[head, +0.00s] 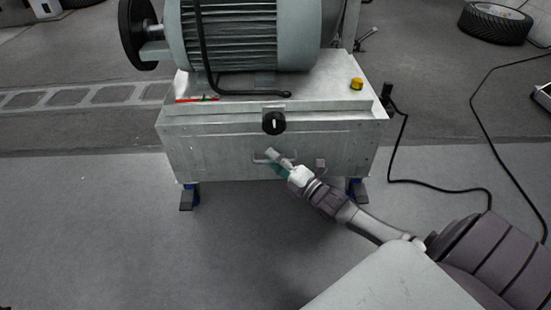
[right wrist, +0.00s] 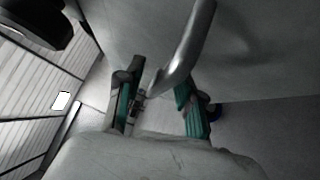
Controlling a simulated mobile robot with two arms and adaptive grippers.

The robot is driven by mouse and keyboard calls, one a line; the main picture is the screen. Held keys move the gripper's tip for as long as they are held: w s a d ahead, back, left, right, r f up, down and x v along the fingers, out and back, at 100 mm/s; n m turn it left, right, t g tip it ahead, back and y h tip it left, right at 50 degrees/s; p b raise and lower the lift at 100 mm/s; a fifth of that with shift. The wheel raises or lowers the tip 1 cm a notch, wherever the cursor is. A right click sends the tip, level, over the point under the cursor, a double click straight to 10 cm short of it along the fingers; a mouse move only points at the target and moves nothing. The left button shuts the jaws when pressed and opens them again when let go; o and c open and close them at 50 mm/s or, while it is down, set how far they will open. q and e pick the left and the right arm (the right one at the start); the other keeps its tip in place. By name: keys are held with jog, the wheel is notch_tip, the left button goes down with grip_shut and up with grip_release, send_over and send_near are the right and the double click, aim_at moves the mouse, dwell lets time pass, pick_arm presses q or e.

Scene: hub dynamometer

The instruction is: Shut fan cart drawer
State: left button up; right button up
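The fan cart is a pale grey metal box with a large ribbed motor (head: 235,35) on top. Its front panel (head: 220,150) carries a black knob (head: 274,123) near the upper edge and a small bar handle (head: 262,159) lower down. My right gripper (head: 280,162) is at this handle. In the right wrist view, the curved metal handle (right wrist: 190,45) passes between the two green-padded fingers of the gripper (right wrist: 160,80), which stand apart on either side of it. I cannot tell how far the drawer stands out. My left gripper is not in view.
A yellow button (head: 357,84) sits on the cart top at the right. A black cable (head: 440,182) runs over the floor right of the cart. A tyre (head: 495,22) lies at the back right. The floor left of the cart is clear.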

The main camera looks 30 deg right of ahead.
jog(key=v, duration=1.2)
jog(key=shift+r, duration=0.1)
